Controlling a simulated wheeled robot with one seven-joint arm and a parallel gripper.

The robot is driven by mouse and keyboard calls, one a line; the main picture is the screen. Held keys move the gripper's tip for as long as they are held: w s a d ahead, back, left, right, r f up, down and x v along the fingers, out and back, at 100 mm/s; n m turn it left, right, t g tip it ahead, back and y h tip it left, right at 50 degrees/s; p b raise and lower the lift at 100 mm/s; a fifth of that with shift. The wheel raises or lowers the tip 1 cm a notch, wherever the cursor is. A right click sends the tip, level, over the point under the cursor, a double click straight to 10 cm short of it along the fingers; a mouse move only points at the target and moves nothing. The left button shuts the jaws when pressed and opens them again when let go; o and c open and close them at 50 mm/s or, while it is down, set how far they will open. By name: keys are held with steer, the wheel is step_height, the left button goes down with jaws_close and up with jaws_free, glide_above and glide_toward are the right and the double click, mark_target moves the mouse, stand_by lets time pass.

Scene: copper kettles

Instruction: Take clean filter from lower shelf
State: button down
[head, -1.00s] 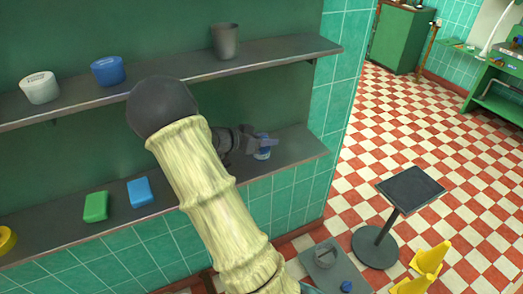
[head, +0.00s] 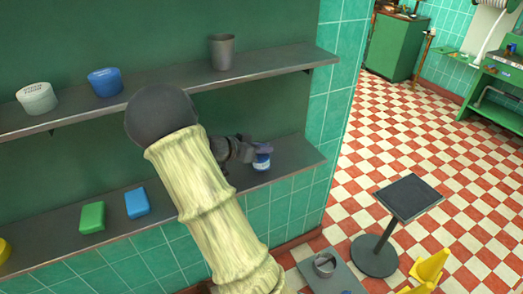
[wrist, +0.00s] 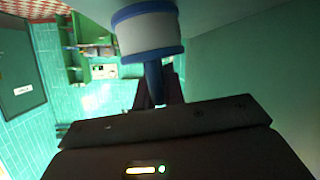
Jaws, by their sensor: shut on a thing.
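The filter is a small blue and white cylinder (head: 262,161) standing at the right end of the lower shelf (head: 290,160). In the wrist view the filter (wrist: 148,35) fills the top centre, with a white band between blue bands and a blue stem. My gripper (head: 256,149) reaches in along the lower shelf from the left. It is shut on the filter's blue stem, between the fingers (wrist: 157,90) in the wrist view. My arm hides part of the shelf behind it. I cannot tell whether the filter still touches the shelf.
The upper shelf (head: 270,65) hangs above the gripper, with a white tub (head: 36,98), a blue tub (head: 105,82) and a metal cup (head: 222,52). Green (head: 92,216) and blue (head: 137,202) blocks lie left on the lower shelf.

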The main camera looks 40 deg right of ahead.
mark_target(264, 155)
step_height(264, 155, up, 6)
steer(key=shift+f+p, duration=0.1)
steer(key=shift+p, duration=0.25)
steer(key=shift+s+r, duration=0.25)
steer(key=shift+s, duration=0.1)
steer(key=s+a, duration=0.2)
steer(key=s, duration=0.7)
steer(key=s+a+b, duration=0.1)
steer(key=s+a, duration=0.1)
steer(key=s, duration=0.7)
steer(key=shift+s+a, duration=0.2)
steer(key=shift+a, duration=0.05)
steer(key=shift+w, duration=0.2)
